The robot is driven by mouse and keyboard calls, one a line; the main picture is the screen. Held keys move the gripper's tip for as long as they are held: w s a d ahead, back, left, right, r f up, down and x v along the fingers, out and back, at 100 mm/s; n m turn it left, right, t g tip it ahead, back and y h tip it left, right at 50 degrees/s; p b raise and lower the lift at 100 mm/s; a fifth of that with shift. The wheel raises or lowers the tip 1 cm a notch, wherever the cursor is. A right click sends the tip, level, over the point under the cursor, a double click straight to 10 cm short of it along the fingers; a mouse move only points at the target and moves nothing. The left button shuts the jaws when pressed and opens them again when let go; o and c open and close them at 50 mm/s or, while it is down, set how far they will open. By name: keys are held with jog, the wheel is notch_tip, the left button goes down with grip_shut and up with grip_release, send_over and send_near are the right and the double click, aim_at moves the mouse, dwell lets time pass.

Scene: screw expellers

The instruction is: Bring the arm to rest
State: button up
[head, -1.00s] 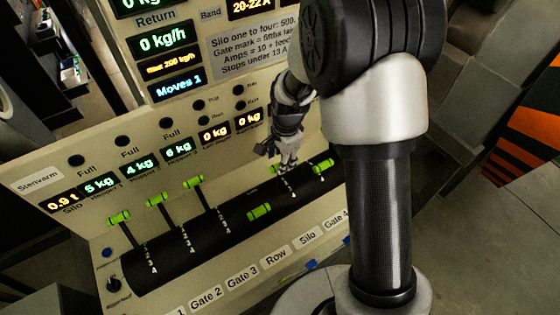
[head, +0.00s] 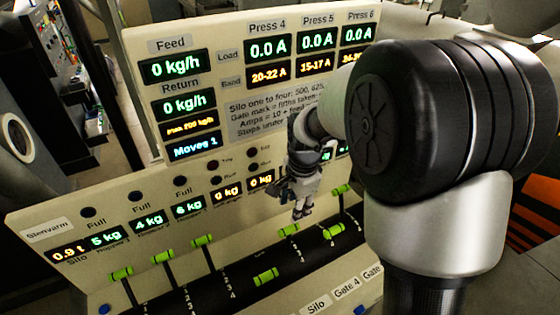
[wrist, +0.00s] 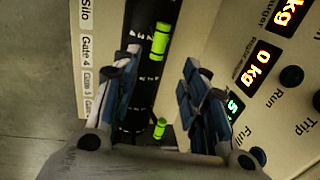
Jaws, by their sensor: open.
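My gripper (head: 301,212) hangs in front of the control panel (head: 120,185), above the dark lever drum (head: 245,262). In the wrist view my gripper (wrist: 160,78) is open, with nothing between its blue-padded fingers. Beyond the fingers, the drum shows with two green handles, a larger one (wrist: 161,40) and a smaller one (wrist: 159,128). In the head view a green handle (head: 288,231) is just below and left of the fingertips. My gripper appears apart from it. My upper arm covers the right part of the panel.
Several green-handled levers, such as the leftmost (head: 122,274), stick up from the drum. Above, an upright display board (head: 215,35) shows Feed and Return at 0 kg/h and the presses at 0.0 A. Open floor (wrist: 35,70) shows left in the wrist view.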

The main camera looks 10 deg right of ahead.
jog(key=s+n+t+b, duration=0.3)
jog(key=s+n+b, duration=1.1)
jog(key=s, duration=1)
jog(key=shift+s+d+f+b, duration=0.25)
jog(key=shift+d+f+b, duration=0.2)
